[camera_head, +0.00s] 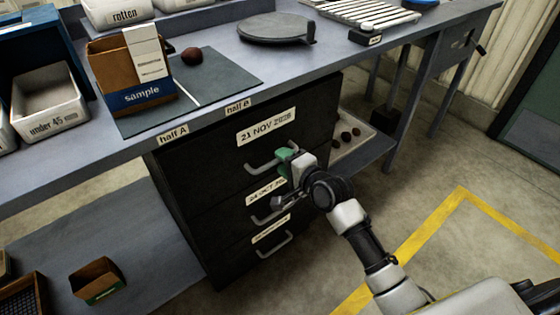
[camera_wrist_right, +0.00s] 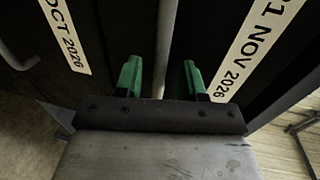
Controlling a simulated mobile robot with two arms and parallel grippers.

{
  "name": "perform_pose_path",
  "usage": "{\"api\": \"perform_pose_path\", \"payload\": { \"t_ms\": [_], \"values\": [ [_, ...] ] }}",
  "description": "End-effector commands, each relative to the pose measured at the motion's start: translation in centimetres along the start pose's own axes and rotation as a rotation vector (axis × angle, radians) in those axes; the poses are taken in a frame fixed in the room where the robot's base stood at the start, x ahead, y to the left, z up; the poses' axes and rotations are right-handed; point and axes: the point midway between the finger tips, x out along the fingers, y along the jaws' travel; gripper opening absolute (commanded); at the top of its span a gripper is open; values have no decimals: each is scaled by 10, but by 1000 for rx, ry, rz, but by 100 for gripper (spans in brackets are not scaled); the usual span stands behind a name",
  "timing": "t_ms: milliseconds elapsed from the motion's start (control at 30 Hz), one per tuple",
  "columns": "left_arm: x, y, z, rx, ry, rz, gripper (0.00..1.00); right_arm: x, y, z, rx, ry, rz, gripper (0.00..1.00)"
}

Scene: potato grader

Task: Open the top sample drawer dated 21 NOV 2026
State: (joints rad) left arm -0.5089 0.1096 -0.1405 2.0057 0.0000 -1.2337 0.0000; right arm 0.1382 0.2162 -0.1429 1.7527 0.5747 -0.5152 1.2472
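The top drawer (camera_head: 220,150) is dark, with a white label (camera_head: 266,127) reading 21 NOV 2026. It looks shut, level with the drawers below. Its pale bar handle (camera_head: 260,165) sits under the label. My right gripper (camera_head: 285,157), with green fingers, is at the right part of this handle. In the right wrist view the handle bar (camera_wrist_right: 166,40) runs between the two green fingers (camera_wrist_right: 160,78), with a gap on each side. The fingers are open around the bar. The label also shows there at right (camera_wrist_right: 255,50). My left gripper is not in view.
Two lower drawers have their own handles (camera_head: 265,215) and labels, the middle one reading OCT 2026 (camera_wrist_right: 64,36). The workbench (camera_head: 340,60) above carries a sample box (camera_head: 110,75) and a dark round plate (camera_head: 275,27). Open floor (camera_head: 430,185) lies right of the drawers.

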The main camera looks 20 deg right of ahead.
Motion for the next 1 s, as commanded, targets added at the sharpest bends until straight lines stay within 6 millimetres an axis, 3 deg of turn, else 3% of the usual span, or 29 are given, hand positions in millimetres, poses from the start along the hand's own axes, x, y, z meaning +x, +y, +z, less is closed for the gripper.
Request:
{"api": "perform_pose_path", "payload": {
  "t_ms": [200, 500, 767, 1000],
  "values": [
    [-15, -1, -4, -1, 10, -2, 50, 19, 0, 0, 0, 0, 0, 39],
    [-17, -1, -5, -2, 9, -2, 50, 21, 0, 0, 0, 0, 0, 39],
    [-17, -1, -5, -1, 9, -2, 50, 21, 0, 0, -1, 0, 0, 0],
    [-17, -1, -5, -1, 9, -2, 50, 21, 1, 0, -1, 0, 1, 0]
  ]
}}
